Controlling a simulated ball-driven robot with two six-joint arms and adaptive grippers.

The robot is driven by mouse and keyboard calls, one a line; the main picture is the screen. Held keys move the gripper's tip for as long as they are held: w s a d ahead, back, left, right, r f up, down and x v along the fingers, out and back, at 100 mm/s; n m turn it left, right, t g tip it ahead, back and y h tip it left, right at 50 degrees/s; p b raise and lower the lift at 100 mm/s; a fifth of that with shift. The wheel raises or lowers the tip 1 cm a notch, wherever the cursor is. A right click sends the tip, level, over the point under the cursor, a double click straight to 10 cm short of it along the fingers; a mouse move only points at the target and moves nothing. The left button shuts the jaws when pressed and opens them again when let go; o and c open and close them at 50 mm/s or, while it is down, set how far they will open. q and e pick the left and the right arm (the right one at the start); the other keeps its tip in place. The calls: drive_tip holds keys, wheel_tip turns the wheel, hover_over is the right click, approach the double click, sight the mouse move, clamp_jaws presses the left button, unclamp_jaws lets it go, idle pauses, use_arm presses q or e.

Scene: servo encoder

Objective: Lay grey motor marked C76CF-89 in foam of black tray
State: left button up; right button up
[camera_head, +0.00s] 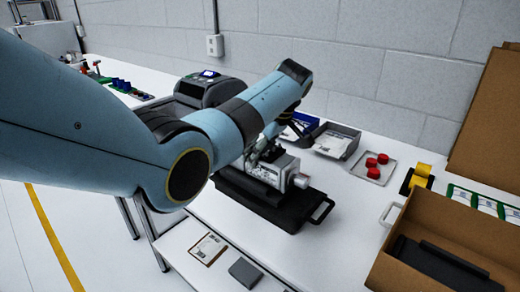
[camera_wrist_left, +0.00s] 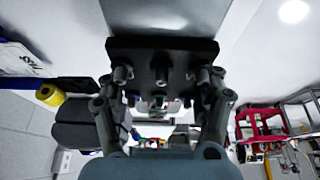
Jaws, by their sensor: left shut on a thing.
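The grey motor (camera_head: 268,172), a pale boxy body with a label and a round end at the right, is at the black tray (camera_head: 299,217). My left gripper (camera_head: 265,152) is shut on the motor from above. The motor covers part of the tray, and I cannot tell whether it rests in the foam or hangs just above it. The marking is too small to read. In the left wrist view the gripper fingers (camera_wrist_left: 165,90) stand on either side of a dark, close part. My right gripper is not in view.
A dark grey device (camera_head: 207,88) stands behind my arm. A grey bin (camera_head: 335,141), a plate with red caps (camera_head: 374,167) and a yellow tape roll (camera_head: 416,178) are to the right. An open cardboard box (camera_head: 430,228) stands at the right front. A lower shelf holds flat items.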

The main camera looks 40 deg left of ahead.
use_arm(q)
drive_tip(key=shift+f+b, duration=0.4)
drive_tip(key=shift+f, duration=0.25)
idle(0.8)
